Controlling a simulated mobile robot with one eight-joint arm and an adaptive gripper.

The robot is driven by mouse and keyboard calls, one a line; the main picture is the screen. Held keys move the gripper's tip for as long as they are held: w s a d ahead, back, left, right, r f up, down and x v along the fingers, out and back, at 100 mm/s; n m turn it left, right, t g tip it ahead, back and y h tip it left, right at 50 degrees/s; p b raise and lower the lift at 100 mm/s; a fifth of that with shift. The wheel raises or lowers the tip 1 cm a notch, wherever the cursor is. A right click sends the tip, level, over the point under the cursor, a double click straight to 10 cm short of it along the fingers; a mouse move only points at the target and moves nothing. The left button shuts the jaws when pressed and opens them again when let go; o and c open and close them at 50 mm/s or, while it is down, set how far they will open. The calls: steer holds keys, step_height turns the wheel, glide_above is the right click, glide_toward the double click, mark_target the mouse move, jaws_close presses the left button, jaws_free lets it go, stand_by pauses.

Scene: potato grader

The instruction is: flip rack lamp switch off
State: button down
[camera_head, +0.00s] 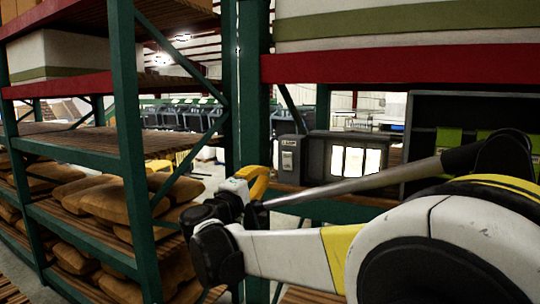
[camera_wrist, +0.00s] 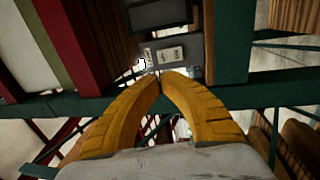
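The rack lamp (camera_head: 318,158) is a dark grey box on the shelf of the right rack, and its window shows bright white. A light grey switch plate (camera_head: 288,158) is on its left part. In the wrist view the switch plate (camera_wrist: 171,54) lies just beyond my fingertips, with pale patches on it; the switch's position is too small to tell. My gripper (camera_wrist: 162,75) has yellow fingers whose tips come together, with nothing seen between them. In the head view my gripper (camera_head: 257,180) is left of and below the lamp; contact cannot be told.
A green rack post (camera_head: 252,90) stands close behind my gripper. A dark open bin (camera_head: 425,125) with green items is right of the lamp. The left rack holds brown sacks (camera_head: 105,200). A red beam (camera_head: 400,66) crosses above the lamp.

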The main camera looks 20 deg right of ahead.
mark_target(286, 154)
steer(key=shift+d, duration=0.1)
steer(key=p+x, duration=0.3)
steer(key=x, duration=1.1)
steer(key=shift+w, duration=0.1)
steer(key=shift+p, duration=0.3)
